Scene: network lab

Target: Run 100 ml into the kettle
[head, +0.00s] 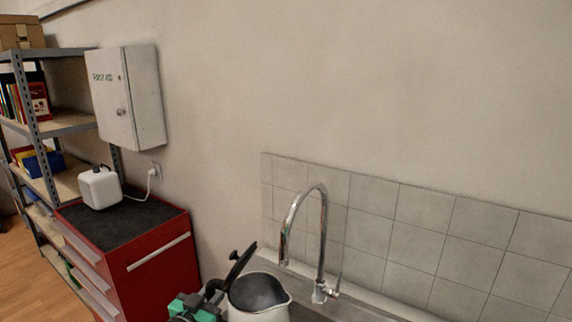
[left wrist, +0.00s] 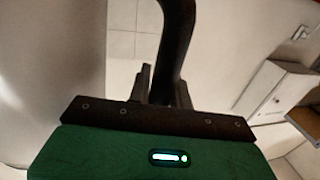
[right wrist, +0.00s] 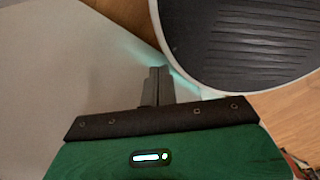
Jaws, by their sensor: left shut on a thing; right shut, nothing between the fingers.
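The kettle (head: 262,312) is pale with a dark handle and its dark lid (head: 240,264) stands open. It is at the bottom of the head view, its lower part cut off. My left gripper (head: 208,300) is shut on the kettle's handle (left wrist: 178,40). The chrome tap (head: 323,240) arches above, its spout end just above and right of the kettle's mouth in the picture. No stream shows, and the water level inside cannot be made out. The tap's lever (head: 337,285) is at the right of its base. My right gripper (right wrist: 156,86) is shut and empty, away from the kettle.
The grey tiled splashback (head: 420,235) is behind the tap, above the counter edge (head: 365,305). A red cabinet (head: 155,265) with a white appliance (head: 100,187) on top stands left. A first aid box (head: 135,100) hangs above. Shelving (head: 62,125) is far left.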

